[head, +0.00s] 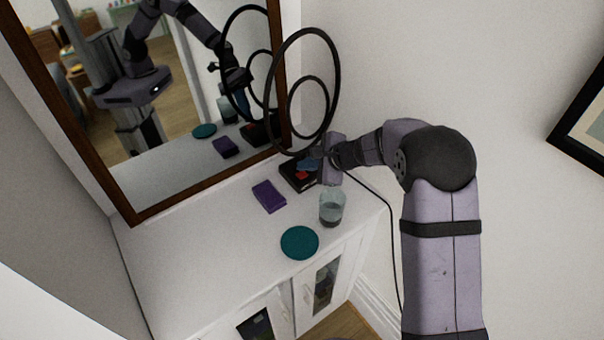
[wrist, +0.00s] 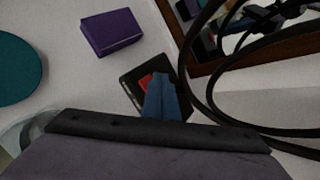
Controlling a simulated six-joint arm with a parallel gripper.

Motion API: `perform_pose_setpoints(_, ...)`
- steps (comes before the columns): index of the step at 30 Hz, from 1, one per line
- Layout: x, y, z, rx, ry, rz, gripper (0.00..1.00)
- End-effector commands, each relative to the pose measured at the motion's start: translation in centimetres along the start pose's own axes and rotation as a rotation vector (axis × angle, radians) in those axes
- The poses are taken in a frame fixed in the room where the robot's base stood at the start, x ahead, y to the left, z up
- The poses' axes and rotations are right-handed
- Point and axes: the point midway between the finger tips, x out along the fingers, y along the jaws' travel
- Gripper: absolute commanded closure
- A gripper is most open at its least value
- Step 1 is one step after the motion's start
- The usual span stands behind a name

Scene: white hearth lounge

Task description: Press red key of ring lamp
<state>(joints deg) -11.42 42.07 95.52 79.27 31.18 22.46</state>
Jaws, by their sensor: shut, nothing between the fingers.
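The ring lamp (head: 335,72) stands on the white cabinet at the back, by the mirror. It has a large black ring with a smaller one inside, on a dark base (head: 291,178). The red key (head: 302,174) is on top of the base; in the wrist view the red key (wrist: 146,84) shows just left of my fingertips. My gripper (head: 308,164) is shut and empty, its blue fingers over the base. In the wrist view my gripper (wrist: 161,80) partly covers the base and key. I cannot tell whether the fingertips touch the key.
A purple box (head: 268,196) lies left of the base. A clear glass (head: 332,207) stands close in front of it, near my gripper. A teal disc (head: 299,243) lies nearer the front edge. The wood-framed mirror (head: 133,216) leans behind. The cabinet top's left part is clear.

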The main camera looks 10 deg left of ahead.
Motion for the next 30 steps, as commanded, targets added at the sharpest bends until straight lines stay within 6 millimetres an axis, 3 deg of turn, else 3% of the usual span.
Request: perform_pose_setpoints(30,0.64,0.46,-0.47,0.000,0.000,0.000,1.00)
